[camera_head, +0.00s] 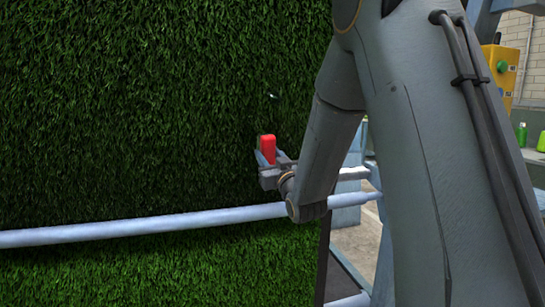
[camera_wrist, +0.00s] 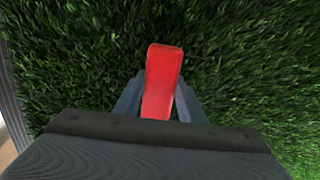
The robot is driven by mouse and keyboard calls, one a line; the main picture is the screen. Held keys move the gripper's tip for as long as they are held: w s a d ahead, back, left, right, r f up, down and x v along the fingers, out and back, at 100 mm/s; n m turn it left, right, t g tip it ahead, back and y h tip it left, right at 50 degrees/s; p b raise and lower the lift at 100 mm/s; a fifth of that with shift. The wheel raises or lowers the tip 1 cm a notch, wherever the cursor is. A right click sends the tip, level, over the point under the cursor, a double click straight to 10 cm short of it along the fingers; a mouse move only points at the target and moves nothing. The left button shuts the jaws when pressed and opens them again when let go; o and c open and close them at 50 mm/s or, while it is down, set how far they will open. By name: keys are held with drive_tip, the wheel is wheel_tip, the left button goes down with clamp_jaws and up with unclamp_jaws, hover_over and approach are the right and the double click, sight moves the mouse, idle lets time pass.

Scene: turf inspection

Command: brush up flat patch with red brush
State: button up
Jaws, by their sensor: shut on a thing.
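The red brush (camera_head: 267,149) is held in my gripper (camera_head: 264,160), close in front of the upright green turf (camera_head: 130,110). In the wrist view the red brush (camera_wrist: 162,82) stands between the two fingers of my gripper (camera_wrist: 160,105), which are shut on it. The turf (camera_wrist: 250,60) fills the ground behind it. The brush's bristles are hidden, so I cannot tell whether they touch the turf. I cannot make out the edges of a flat patch; the turf around the brush looks darker than the lower strip.
A pale blue rail (camera_head: 130,230) runs across the front of the turf, just below my gripper. A yellow box with a green button (camera_head: 501,66) is at the upper right. Green items (camera_head: 522,134) stand at the far right. A small pale speck (camera_head: 272,95) shows on the turf.

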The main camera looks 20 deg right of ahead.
drive_tip(key=shift+a, duration=1.15)
drive_tip(key=shift+d+r+b, duration=0.15)
drive_tip(key=shift+d+b, duration=0.2)
drive_tip(key=shift+d, duration=1.75)
drive_tip(key=shift+d, duration=1.05)
drive_tip(key=shift+d, duration=0.1)
drive_tip(key=shift+d+b, duration=0.3)
drive_tip(key=shift+d, duration=1.55)
drive_tip(key=shift+d, duration=0.1)
